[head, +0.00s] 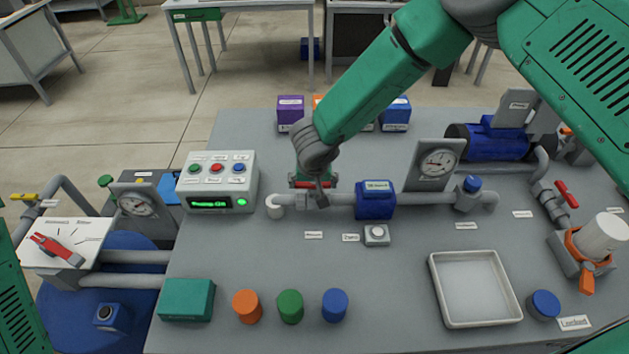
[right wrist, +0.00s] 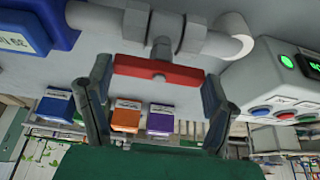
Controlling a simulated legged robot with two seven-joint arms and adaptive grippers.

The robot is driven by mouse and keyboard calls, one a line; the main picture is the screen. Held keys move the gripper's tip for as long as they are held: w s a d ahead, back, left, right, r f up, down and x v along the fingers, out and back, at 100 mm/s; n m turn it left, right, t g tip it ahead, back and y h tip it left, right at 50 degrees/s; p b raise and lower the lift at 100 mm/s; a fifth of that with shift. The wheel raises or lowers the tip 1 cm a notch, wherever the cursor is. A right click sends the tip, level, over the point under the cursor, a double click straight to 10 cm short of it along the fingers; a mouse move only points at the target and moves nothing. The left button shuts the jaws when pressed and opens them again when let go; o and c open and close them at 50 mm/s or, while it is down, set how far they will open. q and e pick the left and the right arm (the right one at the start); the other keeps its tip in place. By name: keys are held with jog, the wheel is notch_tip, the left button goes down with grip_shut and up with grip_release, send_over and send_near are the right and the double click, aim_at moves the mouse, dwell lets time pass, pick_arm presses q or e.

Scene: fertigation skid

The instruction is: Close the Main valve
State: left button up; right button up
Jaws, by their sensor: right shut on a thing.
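My right gripper (head: 314,190) comes down from above onto a valve on the grey pipe, just right of the pipe's left bend. In the right wrist view my gripper (right wrist: 157,85) is shut on the valve's red handle (right wrist: 158,72), one finger at each end. The handle (head: 297,184) is mostly hidden behind the gripper in the head view. It lies roughly along the pipe (right wrist: 105,18). A small label (head: 313,235) in front of the valve is too small to read. My left gripper is out of view.
A blue meter body (head: 375,201) sits on the pipe to the right. A control box (head: 217,182) with a lit green display stands left of the bend. Several coloured boxes are behind. A white tray (head: 474,290) and coloured caps lie in front. Another red-handled valve (head: 566,193) is far right.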

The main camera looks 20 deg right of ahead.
jog(key=shift+m, duration=0.3)
jog(key=shift+a+m+h+p, duration=0.25)
jog(key=shift+m+h+p, duration=0.15)
jog(key=shift+m+p, duration=0.2)
jog(key=m+p, duration=0.1)
jog(key=m, duration=0.1)
jog(key=shift+d+m+g+h, duration=0.15)
jog(key=shift+m+g+h, duration=0.15)
jog(key=m, duration=0.2)
jog(key=shift+w+f+m+g+h, duration=0.1)
jog(key=shift+w+m+g+h, duration=0.05)
jog(key=shift+m+g+h, duration=0.2)
jog(key=m, duration=0.1)
jog(key=m+g+b, duration=0.1)
jog(key=shift+a+m+h, duration=0.2)
jog(key=shift+m+h, duration=0.15)
jog(key=m+g+b, duration=0.1)
jog(key=m, duration=0.1)
jog(key=shift+w+f+m, duration=0.1)
jog(key=shift+w+m, duration=0.05)
jog(key=shift+m, duration=0.25)
jog(key=m+b, duration=0.1)
jog(key=m, duration=0.1)
jog(key=m+g+b, duration=0.1)
jog(key=shift+w+m+g, duration=0.15)
jog(key=shift+m+g, duration=0.1)
jog(key=shift+m, duration=0.15)
jog(key=shift+m+g+b, duration=0.3)
jog(key=shift+m, duration=0.6)
